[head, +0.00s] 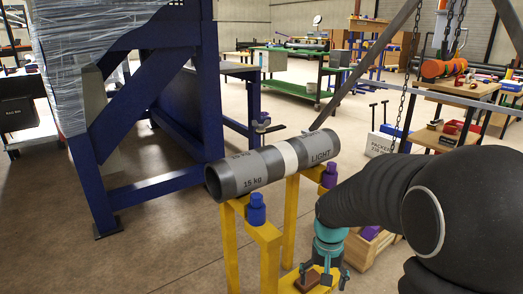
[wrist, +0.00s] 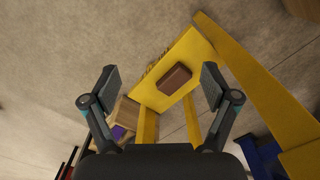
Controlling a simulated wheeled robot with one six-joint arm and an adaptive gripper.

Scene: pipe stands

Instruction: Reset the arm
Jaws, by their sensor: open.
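My arm comes in from the right in the head view, and my gripper (head: 322,278) points down over a low yellow platform. In the wrist view my gripper (wrist: 160,82) has its two fingers spread wide apart, with nothing held. A small brown block (wrist: 174,79) lies on the yellow plate (wrist: 190,50) below, seen between the fingers. In the head view the brown block (head: 308,282) shows partly behind the fingers. I cannot tell the exact height between fingertips and block.
A grey pipe (head: 235,176) marked "15 kg" and "LIGHT" rests on yellow stands (head: 268,240), close left of my arm. Blue (head: 256,212) and purple (head: 329,174) pegs stand beside it. A blue frame (head: 150,100) fills the left. A wooden crate (head: 365,245) is behind my gripper.

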